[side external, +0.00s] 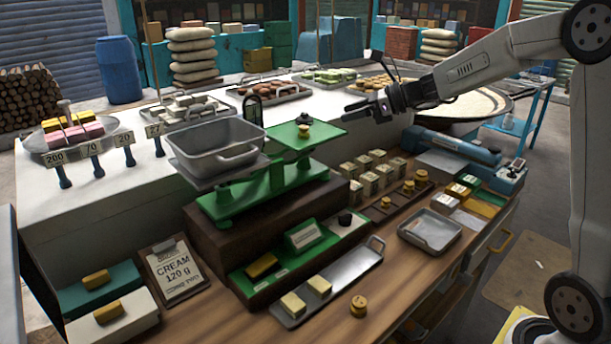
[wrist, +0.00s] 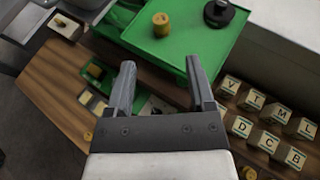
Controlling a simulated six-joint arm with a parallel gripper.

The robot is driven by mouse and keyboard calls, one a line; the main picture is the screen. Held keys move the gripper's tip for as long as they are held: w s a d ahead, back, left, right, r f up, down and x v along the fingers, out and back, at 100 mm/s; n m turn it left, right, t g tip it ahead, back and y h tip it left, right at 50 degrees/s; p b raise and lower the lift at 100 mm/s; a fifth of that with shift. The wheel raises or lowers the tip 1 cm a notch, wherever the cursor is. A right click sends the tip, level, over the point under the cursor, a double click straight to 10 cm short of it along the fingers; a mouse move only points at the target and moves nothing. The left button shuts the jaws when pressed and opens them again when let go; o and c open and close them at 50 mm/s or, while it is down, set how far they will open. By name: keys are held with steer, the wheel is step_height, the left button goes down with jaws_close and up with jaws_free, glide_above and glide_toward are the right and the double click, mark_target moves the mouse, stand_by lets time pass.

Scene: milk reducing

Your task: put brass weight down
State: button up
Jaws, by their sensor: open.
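A small brass weight (side external: 304,131) sits on the green plate (side external: 325,133) of the balance scale. A black knobbed weight (side external: 303,118) stands beside it. In the wrist view the brass weight (wrist: 161,25) is beyond the fingertips, on the green plate (wrist: 185,45), with the black weight (wrist: 220,13) to its right. My gripper (side external: 360,112) is open and empty, just right of the plate in the side view. In the wrist view its two fingers (wrist: 160,70) are spread apart, with the brass weight clear of both. The opposite pan is a grey metal tub (side external: 215,140).
Lettered blocks (side external: 375,172) stand in rows below the plate, near a rack with brass weights (side external: 408,187). Another brass weight (side external: 358,305) stands on the wooden counter. A metal tray (side external: 335,285) holds two pale blocks. A square metal dish (side external: 430,232) is at right.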

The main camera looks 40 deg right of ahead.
steer(key=s+a+f+n+g+h, duration=0.4)
steer(key=s+f+n, duration=0.6)
steer(key=n, duration=0.4)
steer(key=s+a+f+n+g+h, duration=0.4)
steer(key=s+a+f+n, duration=0.2)
steer(key=s+f+n, duration=0.4)
steer(key=s+n, duration=0.2)
steer(key=n, duration=0.2)
steer(key=shift+s+a+f+n, duration=0.25)
steer(key=shift+f+n, duration=0.05)
steer(key=shift+n, duration=0.1)
